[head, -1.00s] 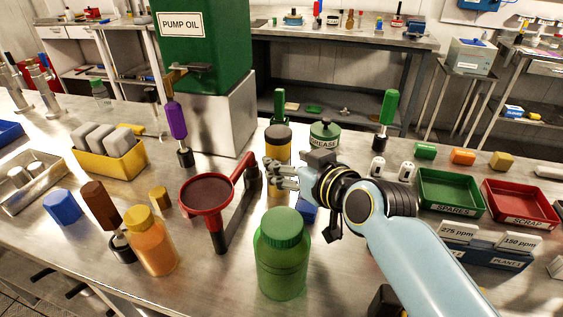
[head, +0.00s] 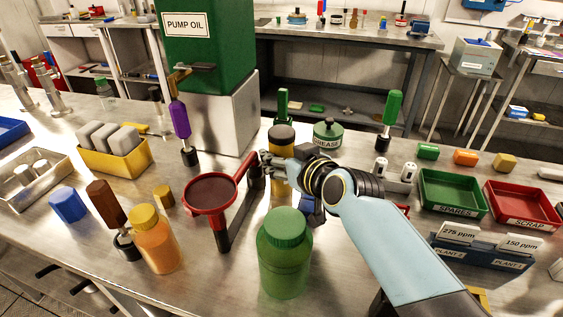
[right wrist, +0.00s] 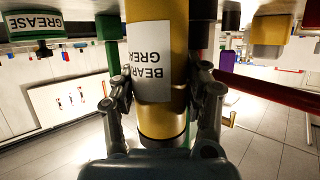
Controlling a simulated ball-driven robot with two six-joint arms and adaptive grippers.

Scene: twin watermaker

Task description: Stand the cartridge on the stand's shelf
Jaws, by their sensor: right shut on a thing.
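The cartridge (head: 282,137) is a yellow cylinder with a dark top, upright near the bench's middle. In the right wrist view it fills the middle, with a white "BEARING GREASE" label (right wrist: 150,60) partly cut off. My right gripper (head: 268,161) is shut on the cartridge's side, with a finger (right wrist: 120,92) on each side in the wrist view. I cannot tell whether its lower end touches the bench. The stand has a round shelf with a red rim (head: 186,205) and dark top, just left of the cartridge. My left gripper is out of view.
A green bottle (head: 285,265) stands in front of the cartridge. The grease pot (head: 328,135) is close behind right. A purple-handled tool (head: 181,120) stands behind the shelf. An orange bottle (head: 156,245) is front left. Green (head: 450,211) and red (head: 528,222) trays lie right.

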